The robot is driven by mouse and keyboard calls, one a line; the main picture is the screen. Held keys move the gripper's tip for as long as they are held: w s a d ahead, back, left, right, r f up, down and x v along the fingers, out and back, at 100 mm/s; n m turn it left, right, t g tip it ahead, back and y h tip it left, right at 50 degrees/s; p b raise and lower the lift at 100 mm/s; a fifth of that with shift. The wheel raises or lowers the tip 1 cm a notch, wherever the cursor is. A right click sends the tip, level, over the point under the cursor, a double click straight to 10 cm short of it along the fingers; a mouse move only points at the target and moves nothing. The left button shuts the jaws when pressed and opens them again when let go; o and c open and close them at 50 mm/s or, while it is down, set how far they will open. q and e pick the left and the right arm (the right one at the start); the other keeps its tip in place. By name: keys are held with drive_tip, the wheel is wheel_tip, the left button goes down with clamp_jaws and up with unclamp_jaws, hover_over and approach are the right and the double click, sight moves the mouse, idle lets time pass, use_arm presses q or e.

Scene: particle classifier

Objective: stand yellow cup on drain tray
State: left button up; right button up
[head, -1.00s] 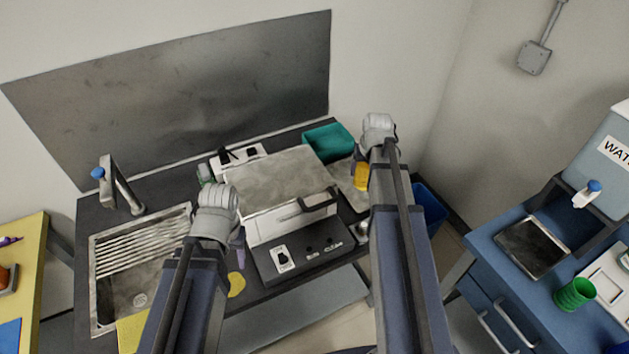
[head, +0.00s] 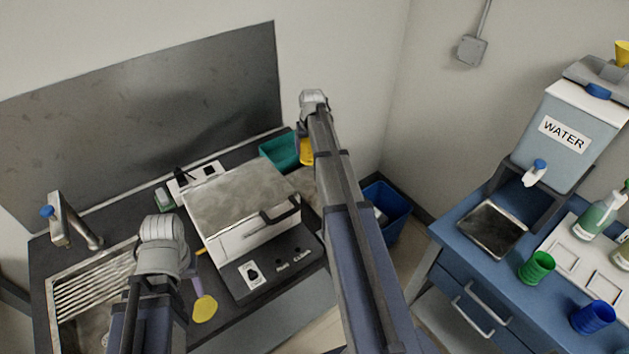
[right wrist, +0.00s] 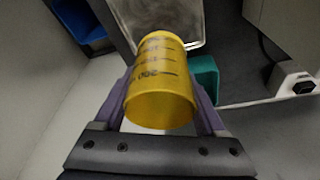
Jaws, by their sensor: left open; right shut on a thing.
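The yellow cup (right wrist: 158,60) has dark measuring marks and fills the middle of the right wrist view. My right gripper (right wrist: 162,95) is shut on it, with purple fingers on both sides. In the head view the cup (head: 306,150) hangs just below my right gripper (head: 313,108), right of the teal bin. A metal tray (right wrist: 188,22) lies beyond the cup in the right wrist view, partly hidden by it. Another metal tray (head: 493,229) sits under the water tap on the blue table. My left gripper (head: 162,250) is open over the dark counter; its fingertips are mostly hidden.
A boxy machine (head: 245,200) with a handle stands mid-counter. A teal bin (head: 279,150) is behind it, a blue bin (head: 383,205) to the right. A ribbed sink (head: 95,285) is at left. Green (head: 537,267) and blue cups (head: 593,317) and a water tank (head: 572,125) are on the blue table.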

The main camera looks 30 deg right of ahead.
sight(309, 149)
use_arm(q)
drive_tip(key=shift+f+b, duration=4.5)
drive_tip(key=shift+f, duration=0.25)
use_arm(e)
drive_tip(key=shift+f, duration=4.8)
use_arm(q)
drive_tip(key=shift+f, duration=0.1)
use_arm(e)
drive_tip(key=shift+f, duration=0.1)
use_arm(q)
drive_tip(key=shift+f, duration=0.15)
use_arm(e)
drive_tip(key=shift+f, duration=0.15)
drive_tip(key=o, duration=1.5)
use_arm(q)
drive_tip(key=shift+r, duration=0.25)
use_arm(e)
drive_tip(key=shift+r, duration=0.25)
drive_tip(key=p+v, duration=1.1)
drive_tip(key=v, duration=0.1)
drive_tip(key=shift+s+p, duration=0.1)
drive_tip(key=shift+p, duration=0.25)
use_arm(q)
wheel_tip(309, 149, up, 12)
drive_tip(key=shift+f, duration=0.2)
